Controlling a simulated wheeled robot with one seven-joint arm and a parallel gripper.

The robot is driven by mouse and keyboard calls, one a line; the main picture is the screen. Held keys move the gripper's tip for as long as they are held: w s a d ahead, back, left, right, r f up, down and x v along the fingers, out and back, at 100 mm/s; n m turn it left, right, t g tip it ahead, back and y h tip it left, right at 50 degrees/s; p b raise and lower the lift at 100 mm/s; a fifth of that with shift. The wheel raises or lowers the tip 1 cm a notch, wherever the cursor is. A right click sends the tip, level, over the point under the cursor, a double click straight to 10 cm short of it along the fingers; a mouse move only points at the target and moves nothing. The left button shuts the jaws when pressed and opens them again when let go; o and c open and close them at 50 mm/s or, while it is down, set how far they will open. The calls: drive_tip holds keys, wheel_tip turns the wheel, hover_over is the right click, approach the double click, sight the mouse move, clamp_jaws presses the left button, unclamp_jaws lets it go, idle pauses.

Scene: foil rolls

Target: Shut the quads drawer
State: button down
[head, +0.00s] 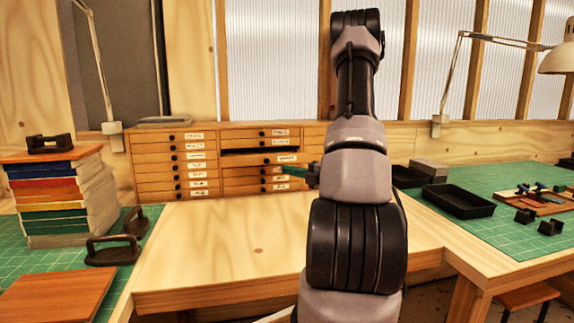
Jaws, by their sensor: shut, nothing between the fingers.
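The wooden cabinet of small labelled drawers (173,160) stands at the back of the bench. In its middle column one drawer (250,160) sticks out towards me, with a dark opening above its front. Its white label is too small to read surely, so I cannot confirm that it is the quads drawer. My gripper (290,171) is at the right side of this column, just below the pulled-out drawer's label. Its narrow green fingers point left and are shut and empty. I cannot tell whether they touch a drawer front. My arm hides much of the right column.
A stack of books (62,200) and dark-handled tools (115,250) are at the left. Black trays (458,201) lie on the green mat at the right. The bare wooden bench top (230,235) before the cabinet is clear. Lamps stand on both sides.

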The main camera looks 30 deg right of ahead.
drive_tip(key=d+m, duration=0.1)
drive_tip(key=d, duration=0.1)
drive_tip(key=h, duration=0.1)
approach(264, 156)
drive_tip(key=shift+m+t, duration=0.3)
drive_tip(key=a, duration=0.1)
drive_tip(key=w+a+f, duration=0.2)
drive_tip(key=a, duration=0.1)
drive_tip(key=shift+w, duration=0.25)
